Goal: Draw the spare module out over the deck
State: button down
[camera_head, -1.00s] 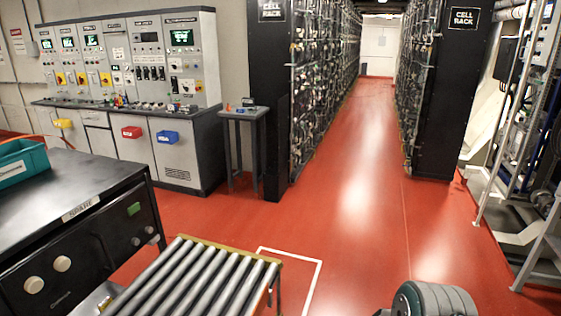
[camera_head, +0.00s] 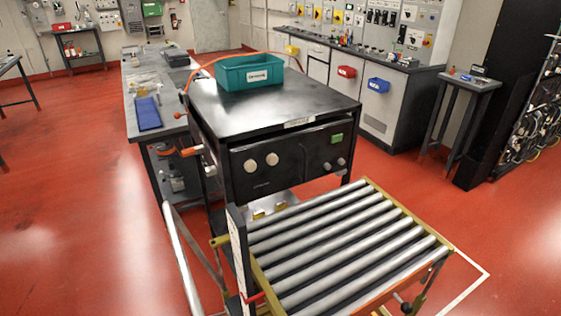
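The spare module (camera_head: 290,160) is a black-fronted unit with two cream round knobs, a green label and smaller dark knobs. It sits under a dark top (camera_head: 275,108) in a black stand, its front facing the roller deck. The roller deck (camera_head: 340,245) has several bare steel rollers in a yellow frame and stands in front of and below the module, with nothing on it. A small metal plate with yellow pieces (camera_head: 268,206) shows between them. My gripper is not in view.
A teal bin (camera_head: 250,72) stands on the dark top, with an orange cable arching behind it. A workbench with a blue tray (camera_head: 148,113) is at left. Control cabinets (camera_head: 360,80) and a small side table (camera_head: 460,95) stand behind. Red floor is open at left and right.

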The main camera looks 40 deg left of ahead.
aim_at(270, 163)
jog(key=u, duration=1.35)
jog(key=k+j, duration=0.45)
jog(key=j, duration=0.2)
jog(key=k+j, duration=0.1)
jog(key=j, duration=0.75)
jog(key=k+j, duration=0.1)
jog(key=j, duration=0.7)
jog(key=i+j, duration=0.25)
jog(key=j, duration=0.15)
jog(key=i+j, duration=0.25)
jog(key=j, duration=0.2)
jog(key=i+j, duration=0.25)
jog(key=j, duration=0.15)
jog(key=i+j+z, duration=0.1)
jog(key=i+j, duration=0.15)
jog(key=j, duration=0.2)
jog(key=i+j, duration=0.15)
jog(key=i, duration=0.25)
jog(key=i+j, duration=0.15)
jog(key=i, duration=0.25)
jog(key=i+j, duration=0.2)
jog(key=i, duration=0.2)
jog(key=i+l+z, duration=0.2)
jog(key=i+l, duration=0.15)
jog(key=l, duration=0.15)
jog(key=i+l+u, duration=0.15)
jog(key=i, duration=0.3)
jog(key=j, duration=0.05)
